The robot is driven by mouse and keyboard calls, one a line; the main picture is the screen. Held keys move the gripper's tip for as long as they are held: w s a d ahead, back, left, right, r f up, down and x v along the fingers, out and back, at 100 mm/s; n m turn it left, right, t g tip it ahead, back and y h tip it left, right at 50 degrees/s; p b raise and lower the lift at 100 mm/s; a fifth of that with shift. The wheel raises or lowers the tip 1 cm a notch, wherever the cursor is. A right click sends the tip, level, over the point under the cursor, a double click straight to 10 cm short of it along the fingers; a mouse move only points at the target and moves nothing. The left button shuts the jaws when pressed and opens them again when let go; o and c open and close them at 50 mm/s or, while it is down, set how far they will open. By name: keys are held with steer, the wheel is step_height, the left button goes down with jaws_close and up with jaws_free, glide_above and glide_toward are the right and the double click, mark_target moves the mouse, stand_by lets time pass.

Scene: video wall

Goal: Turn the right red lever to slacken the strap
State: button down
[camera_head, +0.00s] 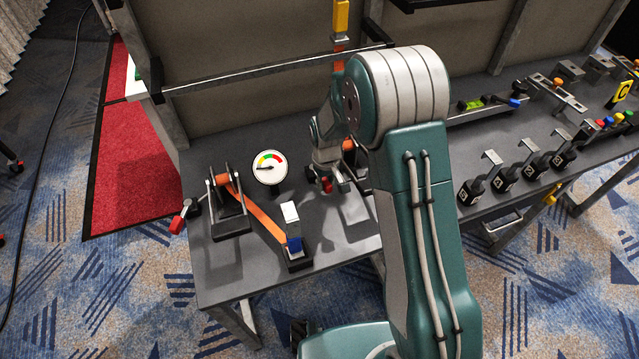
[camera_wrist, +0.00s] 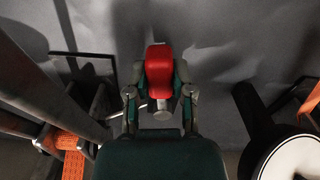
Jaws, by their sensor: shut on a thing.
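The right red lever (camera_head: 327,184) shows in the head view just below my gripper (camera_head: 322,168), near the right winch. In the wrist view the red lever (camera_wrist: 159,70) sits between the two fingers of my gripper (camera_wrist: 160,88), which are shut on it. Much of the right winch (camera_head: 350,147) is hidden behind my arm. An orange strap (camera_head: 262,218) runs from the left winch (camera_head: 229,205) to a block (camera_head: 292,236) with a blue part. Orange strap (camera_wrist: 70,142) also shows at lower left in the wrist view.
The left red lever (camera_head: 178,222) sticks out at the table's left edge. A round gauge (camera_head: 270,167) stands between the winches, close to my gripper. A rail (camera_head: 270,73) crosses behind. Several black blocks with metal brackets (camera_head: 505,177) stand on the table at right.

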steer(key=shift+w+d+n, duration=0.45)
steer(key=shift+d+n, duration=0.1)
steer(key=shift+n, duration=0.55)
steer(key=shift+c, duration=2.4)
jaws_free()
step_height(320, 180, up, 12)
